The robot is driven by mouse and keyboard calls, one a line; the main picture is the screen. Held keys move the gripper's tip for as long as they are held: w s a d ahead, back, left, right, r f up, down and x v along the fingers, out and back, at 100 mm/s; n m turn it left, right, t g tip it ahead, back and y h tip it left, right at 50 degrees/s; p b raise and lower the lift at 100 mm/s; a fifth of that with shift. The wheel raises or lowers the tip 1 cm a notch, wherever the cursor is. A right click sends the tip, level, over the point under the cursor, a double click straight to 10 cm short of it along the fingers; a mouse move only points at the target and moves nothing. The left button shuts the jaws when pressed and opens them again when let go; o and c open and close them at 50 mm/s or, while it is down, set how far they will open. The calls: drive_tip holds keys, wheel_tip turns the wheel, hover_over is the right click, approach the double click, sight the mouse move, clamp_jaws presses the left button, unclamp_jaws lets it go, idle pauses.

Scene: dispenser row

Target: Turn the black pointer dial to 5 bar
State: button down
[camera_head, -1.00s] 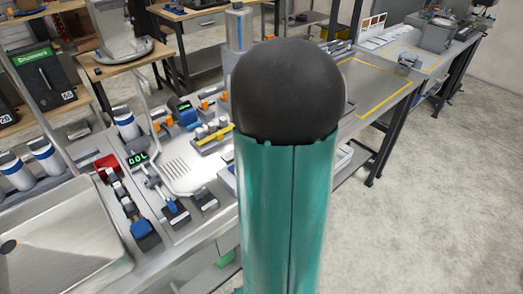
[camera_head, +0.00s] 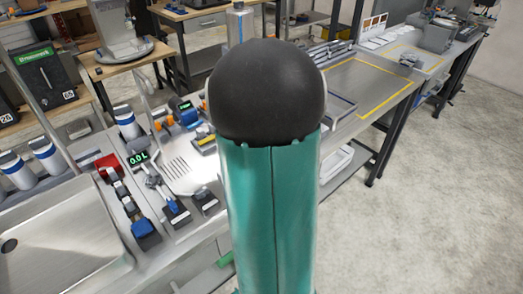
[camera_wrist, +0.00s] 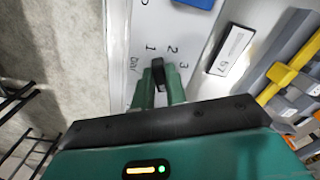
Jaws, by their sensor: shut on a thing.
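In the wrist view, the black pointer dial (camera_wrist: 158,73) sits on a white panel (camera_wrist: 142,40) printed with "bar" and the numbers 1, 2 and 3. My gripper (camera_wrist: 161,82) is shut on the dial, with a green finger on each side of it. The dial's narrow end shows just below the 1 and 2. Its exact reading is hard to tell, and my fingers hide part of the scale; no 5 shows. In the head view, my teal and black arm fills the middle, and neither the dial nor my gripper is visible.
In the wrist view, a labelled black-framed plate (camera_wrist: 230,49) lies right of the dial, a blue part (camera_wrist: 196,3) above, and a yellow bar (camera_wrist: 288,80) far right. In the head view, a sink (camera_head: 60,235) and a green "0.0L" display (camera_head: 138,158) are left of my arm.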

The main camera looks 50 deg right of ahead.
drive_tip(key=shift+m, duration=1)
drive_tip(key=c, duration=1.4)
unclamp_jaws()
drive_tip(key=shift+c, duration=0.2)
drive_tip(key=shift+r, duration=0.1)
wheel_tip(320, 180, up, 14)
drive_tip(key=shift+w+a+f, duration=0.1)
drive_tip(key=shift+f, duration=0.1)
